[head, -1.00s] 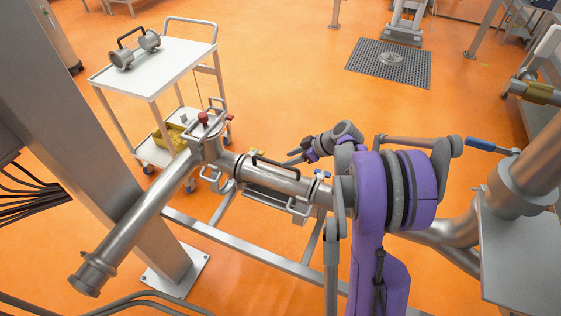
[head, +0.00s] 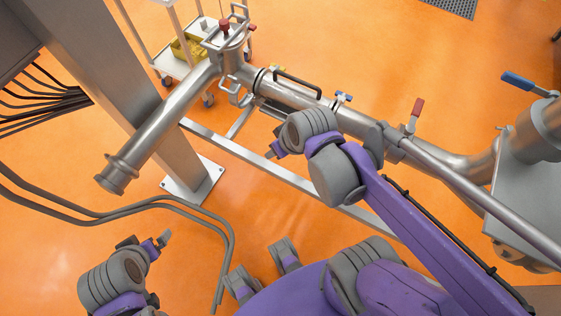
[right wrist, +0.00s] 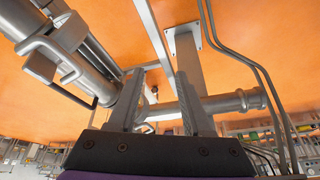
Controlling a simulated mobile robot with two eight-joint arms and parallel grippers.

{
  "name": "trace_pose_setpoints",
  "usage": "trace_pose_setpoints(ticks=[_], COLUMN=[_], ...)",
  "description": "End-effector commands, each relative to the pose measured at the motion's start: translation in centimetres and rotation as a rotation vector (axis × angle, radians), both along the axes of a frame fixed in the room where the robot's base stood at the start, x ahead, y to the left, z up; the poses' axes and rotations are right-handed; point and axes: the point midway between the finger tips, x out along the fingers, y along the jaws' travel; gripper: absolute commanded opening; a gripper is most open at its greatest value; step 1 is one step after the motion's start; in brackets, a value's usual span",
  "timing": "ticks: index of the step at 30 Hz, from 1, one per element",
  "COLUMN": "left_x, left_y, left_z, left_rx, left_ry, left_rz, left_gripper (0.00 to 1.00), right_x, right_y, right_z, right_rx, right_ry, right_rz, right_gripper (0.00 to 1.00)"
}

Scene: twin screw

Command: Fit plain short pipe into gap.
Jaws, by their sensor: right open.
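A short steel pipe with a black handle (head: 290,92) lies in the pipe line, between the valve fitting with a red knob (head: 226,38) at its left and the pipe run at its right. Its right end is partly hidden behind my right arm, so I cannot tell how it sits there. My right gripper (head: 275,148) is below and apart from that pipe. In the right wrist view its two fingers (right wrist: 160,100) are apart, with nothing clearly between them. My left gripper (head: 162,240) is low at the left, away from the pipes, and its jaws are too small to read.
A slanted steel pipe with a flanged end (head: 112,176) runs down left beside a thick column (head: 105,85). Dark cables (head: 130,215) cross the lower left. A steel frame beam (head: 235,150) passes under the line. A valve with a red handle (head: 415,112) is on the right.

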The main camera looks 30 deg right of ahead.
Motion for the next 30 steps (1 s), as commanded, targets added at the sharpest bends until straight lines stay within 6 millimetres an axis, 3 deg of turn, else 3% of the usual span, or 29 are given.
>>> trace_pose_setpoints(ticks=[3, 6, 17, 20, 26, 30], left_x=[0.0, 0.0, 0.0, 0.2, 1.3, 1.3], left_y=[0.0, 0.0, 0.0, 0.0, 0.0, 0.0], left_z=[0.0, 0.0, 0.1, 1.0, 5.1, 5.0], left_rx=[0.000, 0.000, 0.000, 0.000, 0.000, 0.000], left_ry=[0.000, 0.000, 0.000, -0.004, -0.024, -0.024], left_rz=[0.000, 0.000, 0.000, 0.000, 0.000, 0.000], left_gripper=[1.00, 1.00, 1.00, 1.00, 1.00, 1.00], right_x=[-2.5, -3.5, -3.8, -3.6, -2.5, -2.5], right_y=[1.5, 1.9, 1.9, 1.9, 1.9, 1.9], right_z=[-0.6, -0.9, -1.0, 0.0, 4.0, 4.0], right_rx=[-0.021, -0.030, -0.032, -0.032, -0.031, -0.031], right_ry=[-0.020, -0.036, -0.044, -0.047, -0.067, -0.067], right_rz=[-0.037, -0.061, -0.078, -0.078, -0.078, -0.078], right_gripper=[0.50, 0.50, 0.50, 0.50, 0.50, 0.50])
